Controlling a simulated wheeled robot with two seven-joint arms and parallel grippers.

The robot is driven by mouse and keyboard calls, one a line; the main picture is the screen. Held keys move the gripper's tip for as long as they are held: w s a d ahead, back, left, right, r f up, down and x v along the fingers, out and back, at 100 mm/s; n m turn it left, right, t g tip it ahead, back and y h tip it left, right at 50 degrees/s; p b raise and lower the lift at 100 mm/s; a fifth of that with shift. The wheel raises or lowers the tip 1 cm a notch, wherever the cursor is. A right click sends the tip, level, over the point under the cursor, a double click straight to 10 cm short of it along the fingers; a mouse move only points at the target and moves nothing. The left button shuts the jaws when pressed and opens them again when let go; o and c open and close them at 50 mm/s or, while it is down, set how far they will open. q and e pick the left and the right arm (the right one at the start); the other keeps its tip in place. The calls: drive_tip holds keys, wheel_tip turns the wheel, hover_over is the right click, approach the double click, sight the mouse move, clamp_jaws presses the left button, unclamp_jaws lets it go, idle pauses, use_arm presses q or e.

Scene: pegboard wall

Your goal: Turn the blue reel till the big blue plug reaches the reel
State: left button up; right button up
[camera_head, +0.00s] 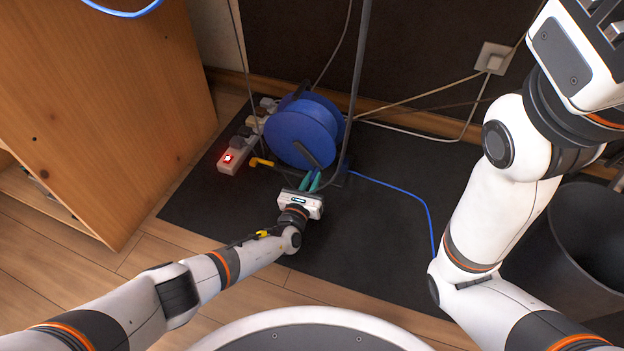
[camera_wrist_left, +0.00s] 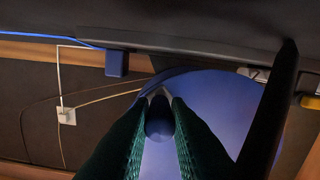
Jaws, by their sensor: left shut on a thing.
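The blue reel (camera_head: 300,132) stands upright on the dark mat; its face fills the middle of the left wrist view (camera_wrist_left: 217,95). My left gripper (camera_head: 310,183) is at the reel's near lower edge, its teal fingers shut on a small dark blue knob (camera_wrist_left: 159,124) in front of the reel's face. The blue cable (camera_head: 405,187) leaves the reel's right side, crosses the mat and passes behind my right arm. In the left wrist view the cable meets a blue block (camera_wrist_left: 117,64) beside the reel; I cannot tell whether this is the plug.
A white power strip (camera_head: 235,155) with a lit red switch lies left of the reel. A grey pole and thin cables rise close by. A wooden cabinet (camera_head: 120,110) stands at left, a dark bin (camera_head: 570,245) at right. The mat's right part is mostly clear.

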use_arm(q)
clamp_jaws()
drive_tip(key=shift+w+a+f+m, duration=0.15)
drive_tip(key=shift+a+f+m, duration=0.25)
drive_tip(key=shift+m, duration=0.4)
drive_tip(key=shift+r, duration=0.1)
drive_tip(key=o, duration=0.6)
unclamp_jaws()
drive_tip(key=shift+o, duration=0.2)
drive_tip(key=p+v, duration=0.6)
drive_tip(key=v, duration=0.5)
drive_tip(key=shift+r, duration=0.15)
drive_tip(key=shift+s+a+p, duration=0.2)
drive_tip(key=shift+s+p, duration=0.15)
drive_tip(key=shift+s, duration=0.15)
